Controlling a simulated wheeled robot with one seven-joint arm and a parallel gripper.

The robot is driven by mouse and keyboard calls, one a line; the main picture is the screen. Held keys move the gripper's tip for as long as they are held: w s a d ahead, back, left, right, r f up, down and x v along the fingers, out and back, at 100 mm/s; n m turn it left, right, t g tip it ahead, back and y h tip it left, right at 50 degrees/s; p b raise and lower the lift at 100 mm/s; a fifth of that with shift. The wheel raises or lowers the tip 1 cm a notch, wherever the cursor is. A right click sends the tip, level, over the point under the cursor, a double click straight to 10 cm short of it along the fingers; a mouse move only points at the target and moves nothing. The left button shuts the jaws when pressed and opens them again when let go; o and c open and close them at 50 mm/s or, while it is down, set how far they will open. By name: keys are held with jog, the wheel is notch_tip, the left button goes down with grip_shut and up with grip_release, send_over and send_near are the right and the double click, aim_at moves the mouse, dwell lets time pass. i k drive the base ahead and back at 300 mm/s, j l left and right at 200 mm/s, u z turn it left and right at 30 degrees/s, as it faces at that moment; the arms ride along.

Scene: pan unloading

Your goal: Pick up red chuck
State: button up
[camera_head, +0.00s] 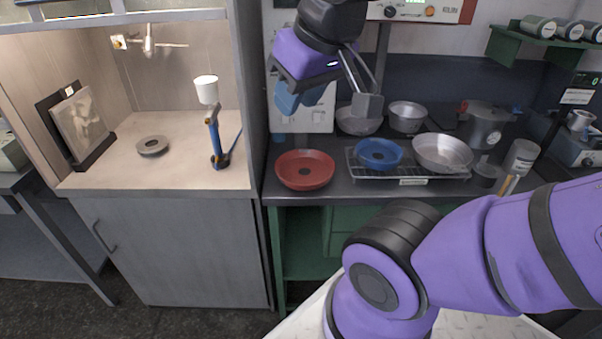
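The red chuck (304,169) is a shallow red dish with a dark centre, lying flat on the dark counter near its front left edge. It is fully in view. My gripper (323,98) hangs above and behind it in the picture, at the end of my purple arm, clearly apart from it. Blue parts and a grey metal part show at its lower end. I see nothing held, but how far its fingers are apart is unclear from this angle.
A blue dish (379,153) and a metal pan (442,152) sit on a wire rack (412,181) right of the red chuck. Metal pots (407,117) stand behind. A grey partition (247,100) rises at the left, beside a wooden-walled bay (120,175).

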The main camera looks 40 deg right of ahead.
aim_at(303, 168)
jog(key=i+l+z, duration=0.15)
jog(key=z, duration=0.25)
jog(key=i+l+z, duration=0.1)
jog(key=z, duration=0.35)
jog(key=i+j, duration=0.05)
jog(key=i, duration=0.05)
